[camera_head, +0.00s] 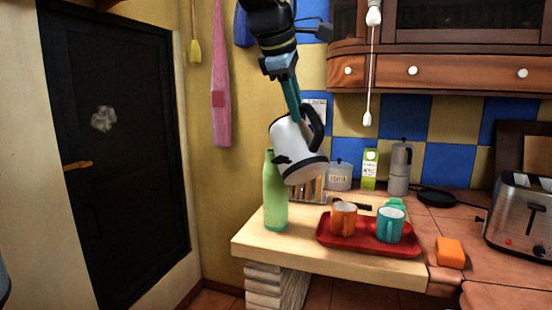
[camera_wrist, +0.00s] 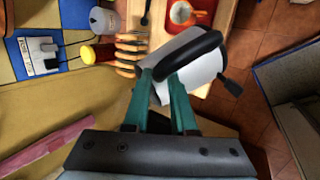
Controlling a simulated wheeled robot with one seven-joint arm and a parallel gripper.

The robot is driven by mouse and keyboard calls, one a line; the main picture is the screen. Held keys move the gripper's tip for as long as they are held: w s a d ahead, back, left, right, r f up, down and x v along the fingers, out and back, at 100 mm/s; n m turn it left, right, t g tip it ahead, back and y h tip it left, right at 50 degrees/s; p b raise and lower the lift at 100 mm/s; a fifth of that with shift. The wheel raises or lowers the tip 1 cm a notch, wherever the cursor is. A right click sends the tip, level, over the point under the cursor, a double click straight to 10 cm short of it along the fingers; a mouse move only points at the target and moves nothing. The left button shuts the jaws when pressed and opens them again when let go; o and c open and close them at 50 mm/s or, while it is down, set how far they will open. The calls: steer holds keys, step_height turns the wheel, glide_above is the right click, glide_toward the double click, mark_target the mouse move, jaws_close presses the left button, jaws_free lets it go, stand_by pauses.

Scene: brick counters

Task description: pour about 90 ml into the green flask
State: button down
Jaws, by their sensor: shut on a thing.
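The green flask (camera_head: 275,200) stands upright at the left end of the wooden counter (camera_head: 300,252). My gripper (camera_head: 298,112) is shut on the black handle of a white kettle (camera_head: 296,148), which also shows in the wrist view (camera_wrist: 196,72). The kettle is in the air, strongly tilted, beside and partly in front of the flask's top. Its dark spout points left, by the flask's mouth. I see no stream of liquid, and the level inside the flask does not show. I cannot make out the flask in the wrist view.
A red tray (camera_head: 369,247) right of the flask holds an orange mug (camera_head: 343,219) and a teal mug (camera_head: 390,226). An orange block (camera_head: 450,252) lies farther right, near a toaster (camera_head: 521,219). A moka pot (camera_head: 399,168), a carton (camera_head: 369,168) and a canister (camera_head: 339,177) stand behind.

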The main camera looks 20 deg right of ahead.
mark_target(322, 162)
stand_by(0.3)
steer(key=b, duration=0.1)
steer(key=s+f+t+b, duration=0.1)
steer(key=b, duration=0.1)
steer(key=shift+s+f, duration=0.1)
steer(key=shift+f, duration=0.15)
steer(key=s+f+t+b, duration=0.1)
steer(key=b, duration=0.3)
steer(key=s+f+t+b, duration=0.1)
steer(key=s+b, duration=0.1)
steer(key=b, duration=0.2)
steer(key=s+f+m+t+b, duration=0.1)
steer(key=b, duration=0.2)
steer(key=shift+s+d+f+b, duration=0.15)
steer(key=shift+s+f+b, duration=0.05)
steer(key=shift+s+b, duration=0.2)
steer(key=s+f+m+t+b, duration=0.1)
steer(key=s+f+t+b, duration=0.2)
steer(key=b, duration=0.8)
steer(key=shift+s+d+f+h+b, duration=0.15)
steer(key=shift+s+f+h+b, duration=0.2)
steer(key=shift+h+b, duration=0.05)
steer(key=s+t+b, duration=0.1)
steer(key=b, duration=0.1)
steer(key=shift+f+b, duration=0.3)
steer(key=shift+b, duration=0.05)
